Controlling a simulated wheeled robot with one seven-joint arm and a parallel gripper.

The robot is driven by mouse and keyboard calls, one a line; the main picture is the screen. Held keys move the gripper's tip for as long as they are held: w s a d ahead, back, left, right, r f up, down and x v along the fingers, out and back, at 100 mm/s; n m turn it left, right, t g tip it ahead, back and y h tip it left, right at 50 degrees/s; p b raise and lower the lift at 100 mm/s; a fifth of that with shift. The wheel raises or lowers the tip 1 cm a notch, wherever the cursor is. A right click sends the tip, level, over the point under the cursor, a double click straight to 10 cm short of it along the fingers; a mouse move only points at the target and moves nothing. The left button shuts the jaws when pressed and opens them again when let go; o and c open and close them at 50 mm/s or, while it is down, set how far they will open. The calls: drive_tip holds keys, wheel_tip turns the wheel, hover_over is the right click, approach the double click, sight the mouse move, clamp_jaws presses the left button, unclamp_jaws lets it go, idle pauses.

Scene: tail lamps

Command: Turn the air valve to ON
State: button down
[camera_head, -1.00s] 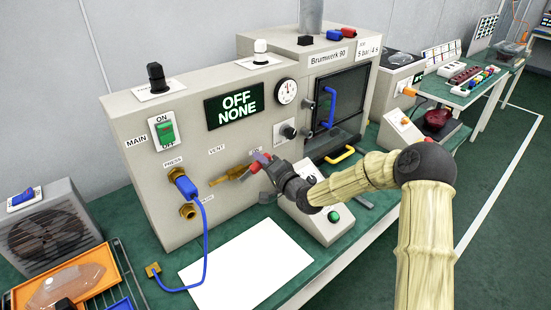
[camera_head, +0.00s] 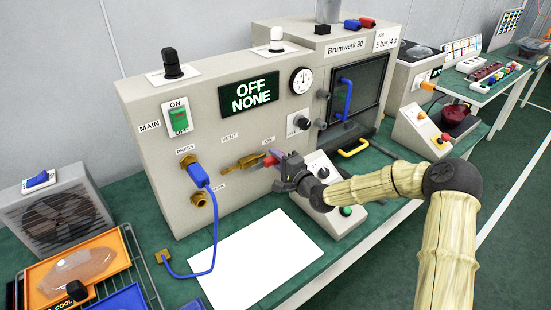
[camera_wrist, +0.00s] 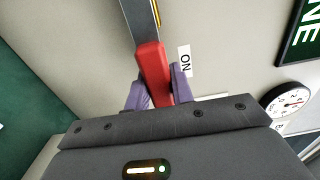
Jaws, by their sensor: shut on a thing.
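The air valve (camera_head: 240,165) is a brass fitting on the beige machine front, between the VENT and ON labels. Its red lever handle (camera_wrist: 151,72) shows large in the wrist view, with the ON label (camera_wrist: 185,62) just to its right. My gripper (camera_wrist: 156,92) is shut on the red handle, with a purple finger on each side of it. In the head view my gripper (camera_head: 275,165) covers part of the handle and the area right of it. The display (camera_head: 249,93) reads OFF NONE.
A blue hose (camera_head: 213,235) runs from the PRESS port down to the bench. A white sheet (camera_head: 250,260) lies below the valve. A grey control box (camera_head: 325,185) stands close by my gripper. The gauge (camera_head: 301,80) is above right.

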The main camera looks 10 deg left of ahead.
drive_tip(key=shift+f, duration=0.1)
drive_tip(key=c, duration=1.2)
unclamp_jaws()
drive_tip(key=shift+d, duration=0.15)
drive_tip(key=b+v, duration=0.1)
drive_tip(key=v, duration=1.6)
drive_tip(key=shift+b, duration=0.4)
